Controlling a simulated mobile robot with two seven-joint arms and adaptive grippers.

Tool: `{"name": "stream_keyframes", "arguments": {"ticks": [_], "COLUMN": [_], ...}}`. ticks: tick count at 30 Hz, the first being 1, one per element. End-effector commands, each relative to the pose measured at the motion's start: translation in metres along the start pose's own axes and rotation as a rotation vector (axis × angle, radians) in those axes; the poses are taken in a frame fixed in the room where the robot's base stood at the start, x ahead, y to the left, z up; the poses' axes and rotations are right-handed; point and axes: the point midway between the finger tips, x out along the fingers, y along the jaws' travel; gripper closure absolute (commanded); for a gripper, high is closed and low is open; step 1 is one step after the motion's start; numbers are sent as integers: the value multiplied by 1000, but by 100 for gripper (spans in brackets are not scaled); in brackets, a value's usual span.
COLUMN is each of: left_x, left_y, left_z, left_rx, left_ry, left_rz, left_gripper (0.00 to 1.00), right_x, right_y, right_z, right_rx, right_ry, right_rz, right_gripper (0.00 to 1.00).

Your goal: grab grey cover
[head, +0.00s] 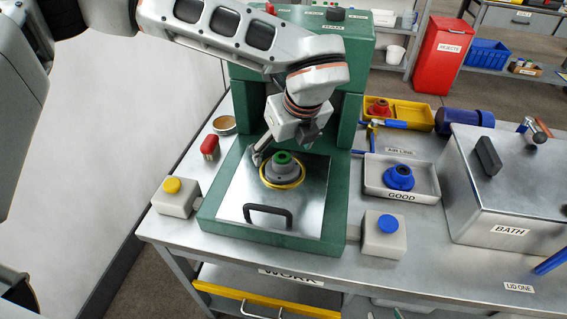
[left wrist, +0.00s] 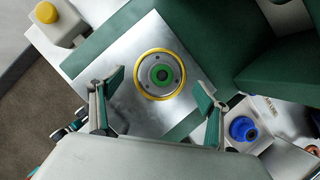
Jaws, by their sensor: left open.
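A round grey cover (head: 283,172) with a green ring in its centre sits inside a yellow ring (head: 268,183) on the shiny metal plate of the green press. In the left wrist view the grey cover (left wrist: 149,83) lies beyond and between my fingertips. My left gripper (head: 283,150) is open and empty, just above and behind the cover; its spread fingers also show in the left wrist view (left wrist: 158,85). I see no contact with the cover. The far side of the cover is partly hidden by my gripper in the head view. My right gripper is not in view.
A black handle (head: 268,214) stands on the plate's front. Button boxes with yellow (head: 172,186) and blue (head: 388,223) buttons flank it. A GOOD tray (head: 422,193) holds a blue part (head: 398,178). The green press frame (head: 350,110) rises behind. The metal BATH (head: 500,205) stands right.

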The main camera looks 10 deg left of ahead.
Motion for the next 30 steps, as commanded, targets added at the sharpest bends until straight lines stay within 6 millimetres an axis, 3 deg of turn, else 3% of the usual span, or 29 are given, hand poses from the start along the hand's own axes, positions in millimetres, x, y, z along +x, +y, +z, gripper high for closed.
{"name": "stream_keyframes", "arguments": {"ticks": [3,13,20,26,30], "left_x": [7,50,53,53,53], "left_y": [-1,-4,-4,-4,-5], "left_z": [-1,-7,-6,-7,-6], "left_rx": [0,1,1,2,1], "left_ry": [1,2,1,2,1], "left_rz": [0,-1,-2,-2,-2], "left_gripper": [24,24,24,70,72], "right_x": [-2,-1,0,0,0], "right_y": [-3,-1,0,-1,-1], "right_z": [6,-2,-2,-2,-2], "right_rx": [1,2,2,2,2], "right_ry": [-12,1,2,2,1], "right_rz": [-4,-2,-2,-2,-2], "right_gripper": [60,60,60,60,60]}}
